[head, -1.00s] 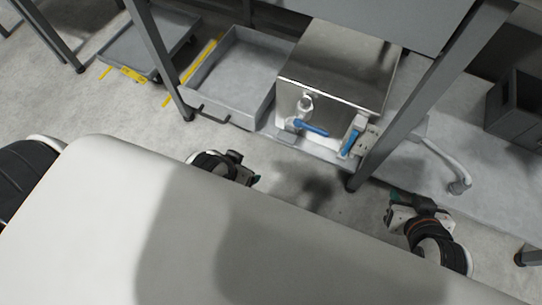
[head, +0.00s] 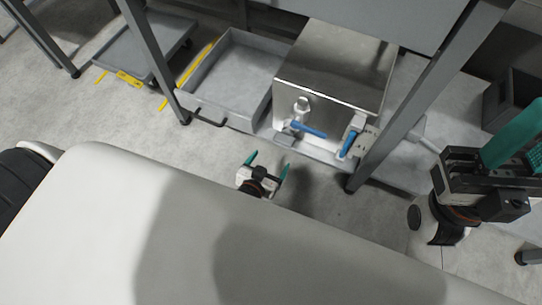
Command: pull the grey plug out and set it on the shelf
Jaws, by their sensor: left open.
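A shiny metal box (head: 335,70) stands low under the grey frame. Its front has a small tap with a blue handle (head: 309,130) and, at the right corner, a white fitting with a blue lever (head: 348,145). A small grey block (head: 285,139) sits low below the tap; I cannot tell whether it is the grey plug. I cannot tell which surface is the shelf. My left gripper (head: 268,160) is open and empty, its two teal fingers pointing toward the box, short of it. My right gripper (head: 514,132) is at the right, large and close; its finger gap is unclear.
A grey tray (head: 226,88) with a front handle lies left of the box. A low trolley (head: 135,52) is farther left. Grey legs (head: 412,105) stand right of the box and left of the tray. A dark crate (head: 505,95) is at far right.

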